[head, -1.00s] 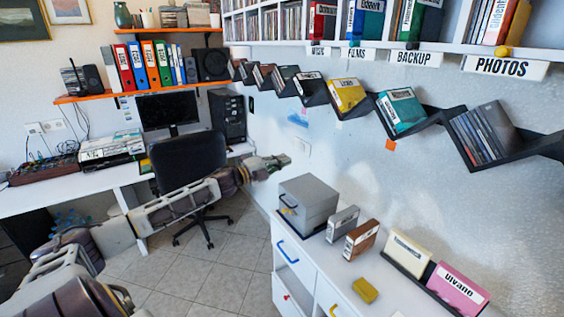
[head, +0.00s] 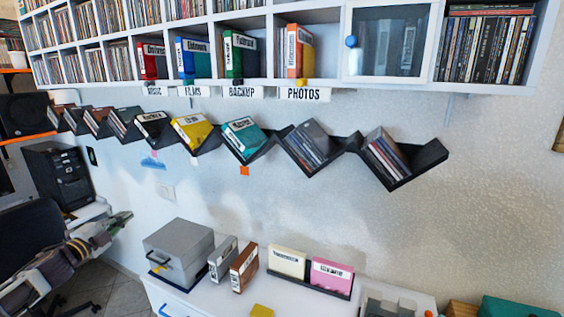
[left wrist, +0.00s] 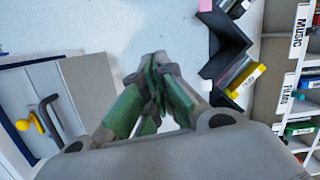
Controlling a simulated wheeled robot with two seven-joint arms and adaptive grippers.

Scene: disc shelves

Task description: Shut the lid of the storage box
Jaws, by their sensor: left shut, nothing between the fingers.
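The grey storage box (head: 172,262) stands at the left end of the white cabinet top. Its lid (head: 180,236) appears to lie flat on top, with no gap that I can make out. A dark handle and a yellow knob are on its front. In the left wrist view the box (left wrist: 88,85) is at the left, with the handle (left wrist: 46,112) and yellow knob (left wrist: 23,125) showing. My left gripper (head: 124,217) is shut and empty, left of the box in the head view and apart from it. Its closed green fingers (left wrist: 155,92) also show in the wrist view.
Grey and brown binders (head: 243,268) stand close right of the box. Cream and pink cases (head: 331,276) are further right. A zigzag wall shelf (head: 280,140) and upper shelves (head: 330,70) hang above. A chair (head: 28,235) is at the left. The wall space above the box is free.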

